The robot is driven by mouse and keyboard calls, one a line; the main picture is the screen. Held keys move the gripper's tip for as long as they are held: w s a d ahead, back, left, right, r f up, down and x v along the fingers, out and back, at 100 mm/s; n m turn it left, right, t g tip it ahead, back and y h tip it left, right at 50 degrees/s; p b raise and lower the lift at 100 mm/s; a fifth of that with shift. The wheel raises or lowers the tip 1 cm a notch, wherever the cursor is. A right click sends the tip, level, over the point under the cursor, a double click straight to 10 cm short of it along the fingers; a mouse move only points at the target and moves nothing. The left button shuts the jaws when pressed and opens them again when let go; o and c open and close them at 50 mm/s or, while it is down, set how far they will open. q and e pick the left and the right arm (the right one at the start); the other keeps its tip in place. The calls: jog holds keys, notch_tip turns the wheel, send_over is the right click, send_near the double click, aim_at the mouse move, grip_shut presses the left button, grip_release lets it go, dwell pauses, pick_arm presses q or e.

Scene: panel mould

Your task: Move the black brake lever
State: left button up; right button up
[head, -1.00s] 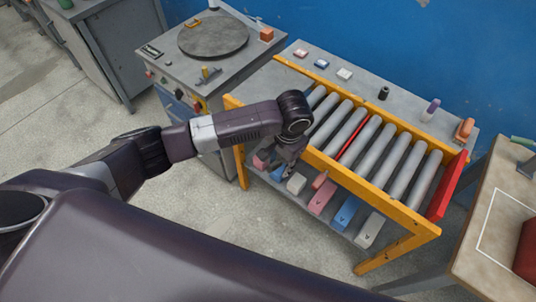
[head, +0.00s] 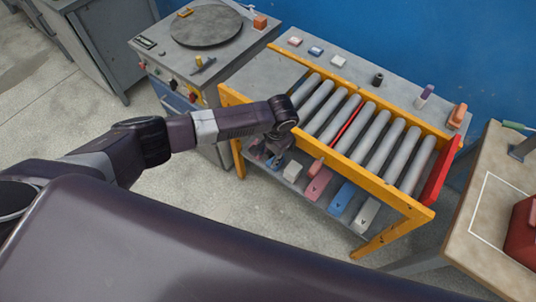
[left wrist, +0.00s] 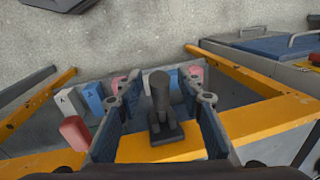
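A black lever (left wrist: 160,108) with an upright knobbed handle on a dark base stands on the yellow front rail (left wrist: 160,147), in the middle of the left wrist view. My left gripper (left wrist: 158,112) is open, one finger on each side of the lever, with visible gaps to both. In the head view my left gripper (head: 273,155) is at the front left of the roller conveyor, and the arm hides the lever there. My right gripper is not in view.
A red piece (left wrist: 75,132) sits by the front rail to one side. Pink, blue and white blocks lie on the lower shelf (head: 328,204). Grey rollers (head: 370,134) fill the conveyor top. A machine with a round plate (head: 205,26) stands at left and a tan table (head: 490,235) at right.

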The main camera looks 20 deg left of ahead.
pick_arm(q)
grip_shut()
dwell(0.4)
